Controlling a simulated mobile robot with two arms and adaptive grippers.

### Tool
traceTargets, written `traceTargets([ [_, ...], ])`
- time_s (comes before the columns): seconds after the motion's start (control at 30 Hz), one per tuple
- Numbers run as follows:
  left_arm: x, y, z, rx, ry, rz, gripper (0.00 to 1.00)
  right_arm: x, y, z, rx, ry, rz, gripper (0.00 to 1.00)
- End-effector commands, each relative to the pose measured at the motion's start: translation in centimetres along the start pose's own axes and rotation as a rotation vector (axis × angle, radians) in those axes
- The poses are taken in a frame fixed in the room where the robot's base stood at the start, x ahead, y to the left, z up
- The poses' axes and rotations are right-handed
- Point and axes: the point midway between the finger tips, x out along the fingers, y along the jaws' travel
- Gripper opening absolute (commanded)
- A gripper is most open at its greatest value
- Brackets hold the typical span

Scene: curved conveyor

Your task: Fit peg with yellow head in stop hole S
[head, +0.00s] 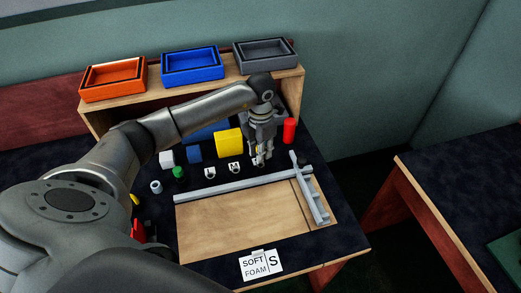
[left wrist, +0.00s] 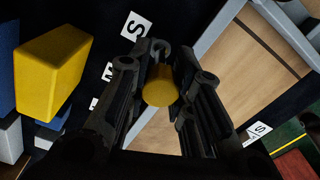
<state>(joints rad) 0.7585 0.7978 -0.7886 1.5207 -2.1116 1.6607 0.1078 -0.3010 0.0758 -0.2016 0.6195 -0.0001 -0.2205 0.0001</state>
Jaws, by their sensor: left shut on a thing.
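My left gripper (head: 260,161) points down at the right end of a row of lettered labels. In the left wrist view its fingers (left wrist: 162,72) are shut on the peg with yellow head (left wrist: 160,88), whose round head faces the camera. The S label (left wrist: 135,25) lies just beyond the fingertips, and a grey rounded piece (left wrist: 161,48) shows behind the peg, between the fingers. I cannot tell whether the peg is in stop hole S or above it. The M label (head: 235,168) is to the left. My right gripper is out of view.
A yellow block (head: 229,142), a green cylinder (head: 178,173) and a red cylinder (head: 290,130) stand around the row. Grey rails (head: 240,184) edge a bare wooden board (head: 240,222) in front. Orange (head: 112,79), blue (head: 193,64) and grey (head: 264,54) trays stand on the shelf behind.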

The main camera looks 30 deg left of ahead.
Motion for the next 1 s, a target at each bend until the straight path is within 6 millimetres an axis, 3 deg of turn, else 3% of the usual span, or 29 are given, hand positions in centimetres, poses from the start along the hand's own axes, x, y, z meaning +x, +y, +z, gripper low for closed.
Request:
traceTargets([
  [1.0,0.03,0.00,-0.04,0.000,0.001,0.000,0.00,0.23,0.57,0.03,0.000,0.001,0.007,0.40],
])
